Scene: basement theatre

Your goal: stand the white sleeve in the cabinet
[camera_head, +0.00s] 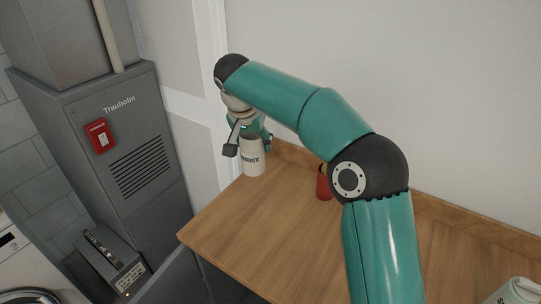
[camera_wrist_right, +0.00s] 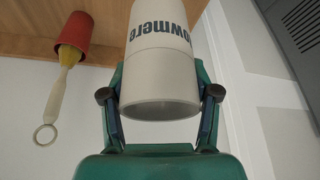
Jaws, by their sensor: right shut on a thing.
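A white sleeve (camera_head: 253,160) with dark lettering is at the far left corner of the wooden top. It also shows in the right wrist view (camera_wrist_right: 160,75), with one finger on each side of it. My right gripper (camera_head: 249,144) is shut on it from above, and the fingers also show in the wrist view (camera_wrist_right: 160,94). The sleeve looks upright; I cannot tell whether its base touches the wood. My left gripper is not in view. I cannot make out an open cabinet for certain.
A red cup (camera_head: 323,187) stands behind my right arm; a yellow-tipped tool with a ring handle (camera_wrist_right: 62,85) sticks out of it. A pale container (camera_head: 520,291) is at the lower right. A grey unit (camera_head: 125,150) stands left. The wooden top's front middle (camera_head: 270,225) is clear.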

